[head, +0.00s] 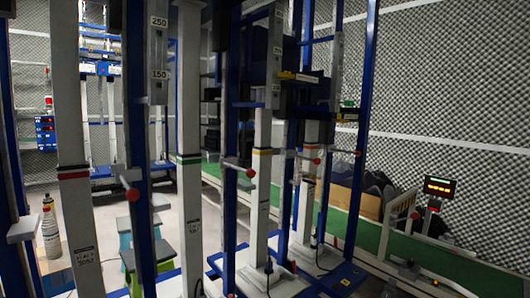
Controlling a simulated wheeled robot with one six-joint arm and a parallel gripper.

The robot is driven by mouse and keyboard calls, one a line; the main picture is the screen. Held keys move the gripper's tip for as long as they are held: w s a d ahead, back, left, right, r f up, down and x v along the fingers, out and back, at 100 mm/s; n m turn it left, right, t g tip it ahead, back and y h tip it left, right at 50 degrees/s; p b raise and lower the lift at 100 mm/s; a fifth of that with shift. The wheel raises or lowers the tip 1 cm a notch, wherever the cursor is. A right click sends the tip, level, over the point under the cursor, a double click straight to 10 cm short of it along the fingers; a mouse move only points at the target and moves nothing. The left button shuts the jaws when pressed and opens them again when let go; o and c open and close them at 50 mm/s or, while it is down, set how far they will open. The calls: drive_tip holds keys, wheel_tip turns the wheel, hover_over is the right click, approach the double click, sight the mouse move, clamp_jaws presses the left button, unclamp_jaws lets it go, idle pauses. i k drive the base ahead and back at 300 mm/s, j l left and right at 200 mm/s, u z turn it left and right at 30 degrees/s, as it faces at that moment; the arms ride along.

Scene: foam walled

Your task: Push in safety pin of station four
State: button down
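Several test stations with white and blue uprights stand across the view. Red ball knobs, which look like safety pins, stick out from them. One red knob (132,194) is on the near blue upright at left. Another red knob (250,173) is right of the white post with a green band (189,160). Farther back are a red knob (316,161) and a dark red knob (358,153). No station number is readable, so I cannot tell which is station four or how deep any pin sits. My gripper is not in view.
Near posts crowd the left and centre. A green stool (150,258) and a spray can (50,230) stand on the floor at left. A green conveyor (394,242) with a cardboard box (352,200) and a red display (439,187) lies at right, before foam walls.

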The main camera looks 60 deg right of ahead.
sight(358, 153)
drive_tip(key=z, duration=2.2)
